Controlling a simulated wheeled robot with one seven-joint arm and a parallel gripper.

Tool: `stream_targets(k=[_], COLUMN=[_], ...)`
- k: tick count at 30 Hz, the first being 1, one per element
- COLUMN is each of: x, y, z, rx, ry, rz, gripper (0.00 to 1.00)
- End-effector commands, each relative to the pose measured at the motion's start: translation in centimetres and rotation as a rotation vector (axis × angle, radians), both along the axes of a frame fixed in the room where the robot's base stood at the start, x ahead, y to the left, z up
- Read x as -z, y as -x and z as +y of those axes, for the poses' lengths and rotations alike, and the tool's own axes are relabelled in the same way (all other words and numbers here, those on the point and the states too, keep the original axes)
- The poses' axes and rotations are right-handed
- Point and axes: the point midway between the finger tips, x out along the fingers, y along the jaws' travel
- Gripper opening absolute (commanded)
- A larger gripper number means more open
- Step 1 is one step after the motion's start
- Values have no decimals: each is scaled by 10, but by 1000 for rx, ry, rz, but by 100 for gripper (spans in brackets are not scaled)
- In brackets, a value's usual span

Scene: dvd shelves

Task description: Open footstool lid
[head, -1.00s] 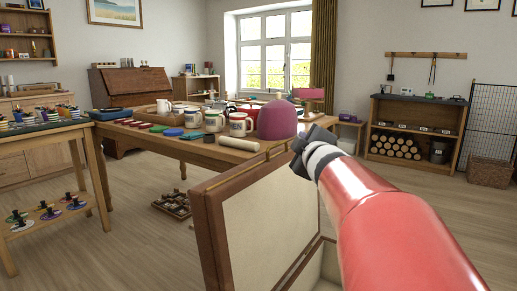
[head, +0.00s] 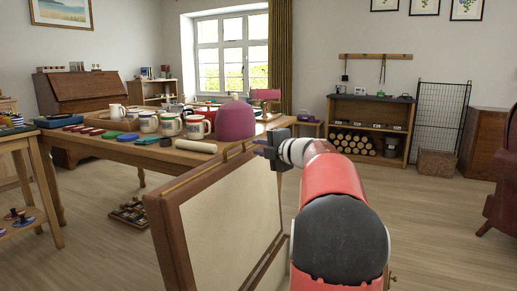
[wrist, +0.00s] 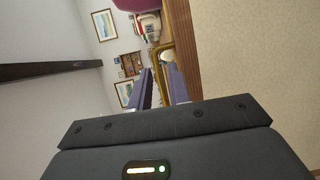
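The footstool lid (head: 225,215) stands raised and steeply tilted in the head view, with a brown wooden frame and cream lining. Its lining also fills the right side of the wrist view (wrist: 250,50). My gripper (head: 262,149) is at the right end of that top edge. Contact cannot be told. The footstool's box is mostly out of frame.
A wooden table (head: 115,150) with mugs and a purple dome-shaped item (head: 236,120) stands close behind the lid. A low shelf with logs (head: 370,128) and a wicker basket (head: 437,163) are at the back right. The floor (head: 440,230) on the right is clear.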

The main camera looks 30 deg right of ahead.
Motion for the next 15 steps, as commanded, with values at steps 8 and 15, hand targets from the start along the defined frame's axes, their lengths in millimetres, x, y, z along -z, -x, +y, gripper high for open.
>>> stream_targets(k=[8, 15], x=[1, 1], y=[-10, -10], z=[2, 2], rx=[0, 0], ry=[-1, -1], rz=[-1, -1], gripper=[19, 3])
